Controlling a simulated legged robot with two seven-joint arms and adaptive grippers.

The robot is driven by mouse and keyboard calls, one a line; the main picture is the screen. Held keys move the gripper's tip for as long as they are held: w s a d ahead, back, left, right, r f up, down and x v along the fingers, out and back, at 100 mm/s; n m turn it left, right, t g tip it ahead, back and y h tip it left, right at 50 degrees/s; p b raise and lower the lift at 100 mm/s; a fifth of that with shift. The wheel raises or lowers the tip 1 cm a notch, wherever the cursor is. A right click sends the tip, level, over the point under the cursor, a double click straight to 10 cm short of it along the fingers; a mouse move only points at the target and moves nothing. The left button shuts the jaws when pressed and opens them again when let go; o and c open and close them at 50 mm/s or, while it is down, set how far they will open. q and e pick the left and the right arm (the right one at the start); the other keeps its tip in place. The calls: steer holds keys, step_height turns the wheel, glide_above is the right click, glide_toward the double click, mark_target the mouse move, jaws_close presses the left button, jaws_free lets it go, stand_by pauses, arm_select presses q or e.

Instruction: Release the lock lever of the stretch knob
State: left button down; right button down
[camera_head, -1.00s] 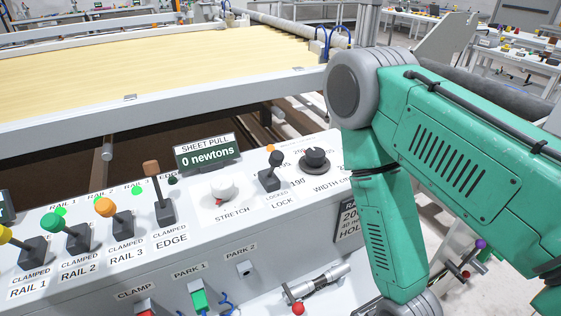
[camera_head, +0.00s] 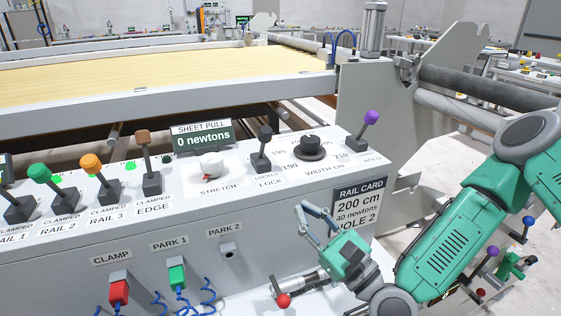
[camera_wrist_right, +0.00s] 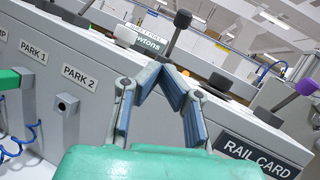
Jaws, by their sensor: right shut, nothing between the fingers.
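The lock lever (camera_head: 264,145) is a black-knobbed lever on the sloped panel, above the label LOCK; the small label by it appears to read LOCKED. It stands roughly upright. The white stretch knob (camera_head: 209,165) with a red mark is just left of it. In the right wrist view the lever (camera_wrist_right: 180,27) and the knob (camera_wrist_right: 127,36) show beyond my fingers. My right gripper (camera_head: 312,217) is shut and empty, in front of the panel's front face, below and to the right of the lever, apart from it. My left gripper is out of view.
The black width knob (camera_head: 311,146) and a purple-knobbed hold lever (camera_head: 369,120) stand right of the lock lever. The edge lever (camera_head: 147,146) and rail levers stand left. The sheet pull display (camera_head: 201,135) reads 0 newtons.

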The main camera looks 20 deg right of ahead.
steer(key=shift+d+r+m+t+h, duration=0.2)
steer(key=shift+d+r+m+t, duration=0.25)
steer(key=shift+d+m, duration=0.15)
steer(key=shift+d+r+m+t+h, duration=0.2)
steer(key=shift+d+r+m+t, duration=0.2)
steer(key=shift+d+m, duration=0.2)
steer(key=shift+a, duration=0.1)
glide_toward(269, 139)
steer(key=x, duration=0.8)
